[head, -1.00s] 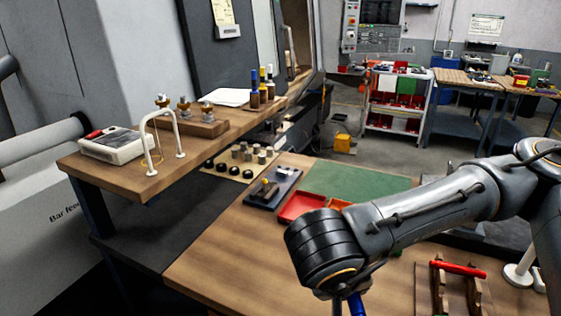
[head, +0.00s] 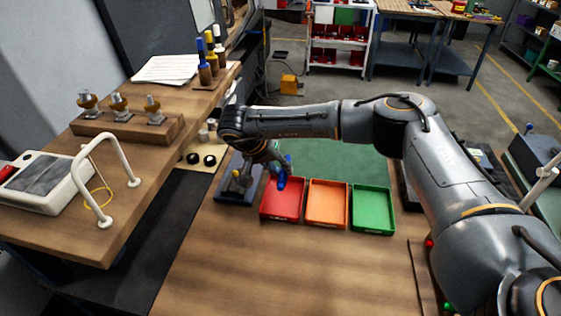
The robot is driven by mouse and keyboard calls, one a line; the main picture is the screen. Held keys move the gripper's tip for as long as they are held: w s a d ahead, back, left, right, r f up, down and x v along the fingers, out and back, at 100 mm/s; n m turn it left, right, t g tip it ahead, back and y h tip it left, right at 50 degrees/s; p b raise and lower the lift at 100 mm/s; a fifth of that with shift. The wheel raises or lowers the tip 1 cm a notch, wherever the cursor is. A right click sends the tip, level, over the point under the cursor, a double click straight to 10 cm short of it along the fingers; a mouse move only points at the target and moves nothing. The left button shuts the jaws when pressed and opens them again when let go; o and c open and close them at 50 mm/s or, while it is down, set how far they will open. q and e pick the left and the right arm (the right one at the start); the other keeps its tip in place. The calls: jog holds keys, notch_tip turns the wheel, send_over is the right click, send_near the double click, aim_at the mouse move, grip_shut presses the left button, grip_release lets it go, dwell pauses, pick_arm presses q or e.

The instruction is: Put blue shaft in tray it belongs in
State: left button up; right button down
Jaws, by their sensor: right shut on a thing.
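My right gripper (head: 279,168) reaches in from the right and points down over the bench. It is shut on the blue shaft (head: 282,182); the fingers and arm hide part of the shaft. The orange tray (head: 327,219) and the green tray (head: 374,224) stand in a row to the right of the red one. No other parts show in the three trays. My left gripper is not in view.
A dark block fixture (head: 237,197) stands left of the red tray. A green mat (head: 340,160) lies behind the trays. The raised shelf (head: 108,248) at left carries a white arched handle (head: 105,170). The wooden bench in front of the trays is clear.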

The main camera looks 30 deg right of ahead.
jog(key=shift+w+d+f, duration=0.1)
jog(key=shift+w+f, duration=0.1)
jog(key=shift+w, duration=0.05)
jog(key=shift+f+b, duration=0.6)
jog(key=shift+f, duration=0.1)
notch_tip(320, 180, down, 4)
jog(key=b, duration=0.2)
jog(key=shift+f+b, duration=0.1)
jog(key=shift+b, duration=0.2)
jog(key=shift+f+b, duration=1.3)
jog(key=shift+f, duration=0.55)
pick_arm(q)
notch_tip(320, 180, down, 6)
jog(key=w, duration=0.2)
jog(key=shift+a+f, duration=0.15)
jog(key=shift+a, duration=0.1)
pick_arm(e)
jog(key=c, duration=1.1)
grip_release()
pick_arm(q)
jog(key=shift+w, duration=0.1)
